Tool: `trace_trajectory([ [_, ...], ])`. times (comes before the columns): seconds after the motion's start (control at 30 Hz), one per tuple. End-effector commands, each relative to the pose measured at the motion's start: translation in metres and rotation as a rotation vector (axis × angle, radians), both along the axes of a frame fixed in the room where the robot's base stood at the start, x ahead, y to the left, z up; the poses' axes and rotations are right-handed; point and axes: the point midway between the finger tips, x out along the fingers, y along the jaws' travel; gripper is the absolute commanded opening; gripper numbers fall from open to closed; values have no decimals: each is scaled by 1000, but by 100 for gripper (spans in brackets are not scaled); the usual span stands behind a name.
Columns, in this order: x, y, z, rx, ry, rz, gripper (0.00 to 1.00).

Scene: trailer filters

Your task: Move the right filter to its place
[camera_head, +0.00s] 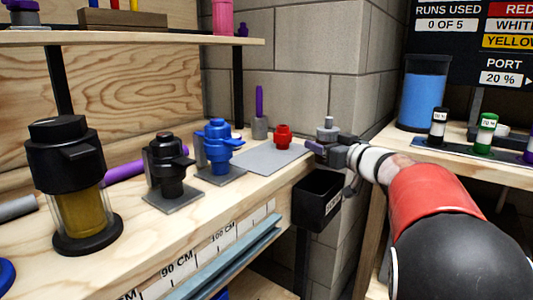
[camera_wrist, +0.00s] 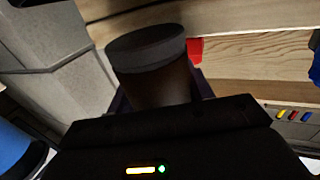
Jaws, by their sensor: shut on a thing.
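My gripper (camera_head: 325,148) is at the right end of the wooden bench, shut on a grey filter (camera_head: 327,130) with a thin knob on top. In the wrist view the held filter (camera_wrist: 152,65) shows as a dark cylinder with a grey rim, and the jaws mostly hide its lower part. A blue filter (camera_head: 218,145) and a black filter (camera_head: 168,165) stand upright on grey plates at the left of the gripper. A larger grey plate (camera_head: 262,163) lies between the blue filter and my gripper. A small red part (camera_head: 283,136) stands at its back edge.
A black bin (camera_head: 318,200) hangs at the bench's right end, below my gripper. A large black-topped canister (camera_head: 70,190) stands at the left. A grey holder with a purple rod (camera_head: 259,115) stands by the block wall. Bottles stand on the right bench.

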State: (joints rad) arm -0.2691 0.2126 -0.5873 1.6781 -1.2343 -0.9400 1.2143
Motion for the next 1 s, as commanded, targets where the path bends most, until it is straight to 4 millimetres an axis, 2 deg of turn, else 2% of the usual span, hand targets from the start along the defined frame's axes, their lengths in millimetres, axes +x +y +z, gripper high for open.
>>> trace_trajectory([
  [0.2, 0, 0, 1, 1, -1, 0, 28],
  [0.23, 0, 0, 1, 0, 0, 0, 54],
  [0.4, 0, 0, 0, 0, 0, 0, 76],
  [0.73, -3, -2, 1, 1, 1, -1, 77],
  [1.0, -38, -25, 2, 2, -1, -2, 77],
])
